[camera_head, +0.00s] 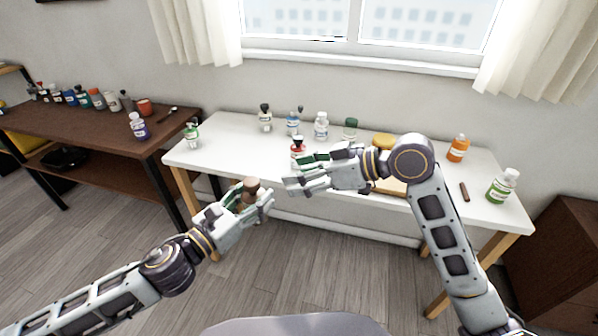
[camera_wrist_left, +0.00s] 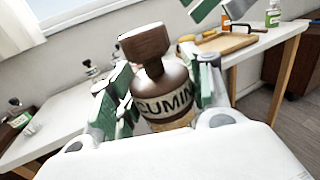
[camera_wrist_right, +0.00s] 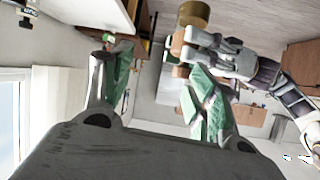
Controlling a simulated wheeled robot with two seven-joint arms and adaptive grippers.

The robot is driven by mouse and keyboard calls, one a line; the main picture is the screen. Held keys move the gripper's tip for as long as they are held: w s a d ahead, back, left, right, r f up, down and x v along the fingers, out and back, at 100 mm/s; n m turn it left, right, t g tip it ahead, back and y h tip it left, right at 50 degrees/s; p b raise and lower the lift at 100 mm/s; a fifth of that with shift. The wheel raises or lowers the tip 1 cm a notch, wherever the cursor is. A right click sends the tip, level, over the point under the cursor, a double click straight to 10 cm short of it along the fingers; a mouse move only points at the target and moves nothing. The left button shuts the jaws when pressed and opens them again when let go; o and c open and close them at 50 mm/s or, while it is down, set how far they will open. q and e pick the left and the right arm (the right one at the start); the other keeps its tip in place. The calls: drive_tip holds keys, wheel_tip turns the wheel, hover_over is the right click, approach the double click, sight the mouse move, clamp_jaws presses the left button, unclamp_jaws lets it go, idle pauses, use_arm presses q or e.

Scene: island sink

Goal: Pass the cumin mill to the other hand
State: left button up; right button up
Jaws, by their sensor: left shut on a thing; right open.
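The brown cumin mill (camera_wrist_left: 160,85), with a light label reading CUMIN and a dark knob on top, is held in my left gripper (camera_head: 258,198). In the left wrist view it stands between the green-padded fingers, which are shut on it. In the head view the mill (camera_head: 251,186) is partly hidden by the fingers, in front of the white table. My right gripper (camera_head: 300,172) is open and empty, to the right of and slightly above the mill. In the right wrist view the mill (camera_wrist_right: 192,14) shows beyond the right gripper's green fingers (camera_wrist_right: 155,85), apart from them.
The white table (camera_head: 230,140) bears several bottles, an orange bottle (camera_head: 458,148), a green-labelled bottle (camera_head: 502,186) and a cutting board (camera_head: 392,186) partly behind my right arm. A brown shelf table (camera_head: 80,125) with several jars stands at left. The floor in front is clear.

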sight(256, 182)
drive_tip(key=shift+n+g, duration=0.5)
drive_tip(key=shift+n, duration=0.4)
drive_tip(key=s+r, duration=0.2)
drive_tip(key=s+a+r, duration=0.1)
drive_tip(key=shift+s+r, duration=0.35)
drive_tip(key=shift+s, duration=0.05)
drive_tip(key=shift+a, duration=0.15)
drive_tip(key=shift+x, duration=5.9)
drive_tip(key=shift+a+r, duration=0.1)
drive_tip(key=shift+r, duration=0.05)
drive_tip(key=shift+c, duration=0.3)
drive_tip(key=c, duration=1)
use_arm(q)
drive_tip(key=o, duration=1.1)
use_arm(e)
drive_tip(key=shift+c, duration=0.7)
use_arm(q)
drive_tip(key=shift+o, duration=0.3)
